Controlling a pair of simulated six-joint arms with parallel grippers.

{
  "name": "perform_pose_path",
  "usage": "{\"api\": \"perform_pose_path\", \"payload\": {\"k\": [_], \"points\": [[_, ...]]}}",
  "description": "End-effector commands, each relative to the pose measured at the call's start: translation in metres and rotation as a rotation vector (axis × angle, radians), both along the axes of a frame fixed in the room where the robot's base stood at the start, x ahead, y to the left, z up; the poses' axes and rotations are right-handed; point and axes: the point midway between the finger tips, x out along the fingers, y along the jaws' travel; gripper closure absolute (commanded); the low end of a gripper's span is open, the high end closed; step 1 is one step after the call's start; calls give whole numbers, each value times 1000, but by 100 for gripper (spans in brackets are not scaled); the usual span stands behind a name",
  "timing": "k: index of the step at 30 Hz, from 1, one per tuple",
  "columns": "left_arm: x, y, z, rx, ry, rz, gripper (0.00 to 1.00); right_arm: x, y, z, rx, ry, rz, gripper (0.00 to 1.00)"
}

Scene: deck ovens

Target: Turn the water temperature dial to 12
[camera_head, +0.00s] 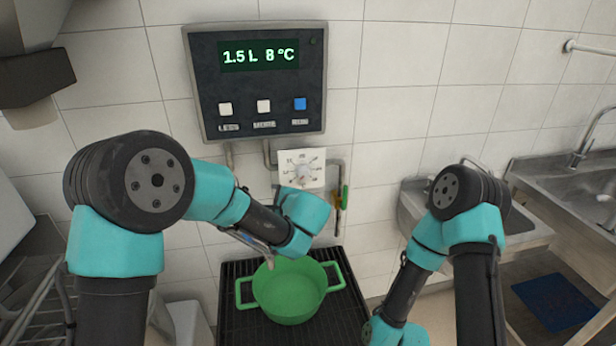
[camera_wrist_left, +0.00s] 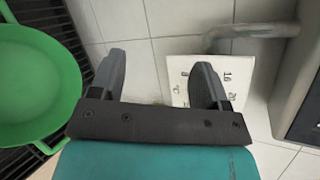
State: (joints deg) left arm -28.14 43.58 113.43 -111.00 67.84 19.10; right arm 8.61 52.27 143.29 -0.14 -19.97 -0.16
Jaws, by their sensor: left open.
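The water temperature dial (camera_head: 302,172) is a pale knob on a white plate with marks around it, below the display box. The green display reads 1.5 L and 8 °C. My left wrist covers the plate's lower edge in the head view. In the left wrist view, my left gripper (camera_wrist_left: 158,78) is open and empty, its fingers pointing at the wall. The dial plate (camera_wrist_left: 238,75) is behind the right-hand finger, with 8, 16 and 20 legible. The knob is hidden there. My right arm is at the right; its gripper is out of view.
The dark display box (camera_head: 210,110) has two white buttons and one blue. A green pot (camera_head: 290,292) stands on a black grate (camera_head: 232,325) below the dial. Pipes and a green-handled valve (camera_head: 345,196) flank the plate. A steel sink (camera_head: 575,165) is at right.

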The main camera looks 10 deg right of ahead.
Motion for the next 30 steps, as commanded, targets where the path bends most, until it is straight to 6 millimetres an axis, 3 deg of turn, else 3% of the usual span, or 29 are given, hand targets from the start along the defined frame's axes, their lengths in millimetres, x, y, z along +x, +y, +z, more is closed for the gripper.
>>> {"api": "perform_pose_path", "payload": {"k": [1,6,10,23,30], "points": [[-7,-23,-1,75,-38,-63,30,0,0,0,0,0,0,56],[-34,-88,3,280,-195,-249,30,0,0,0,0,0,0,56],[-50,-116,5,352,-275,-330,30,0,0,0,0,0,0,56],[-53,-123,6,369,-297,-350,30,0,0,0,0,0,0,56],[-36,-118,6,367,-297,-347,30,0,0,0,0,0,0,56]]}}
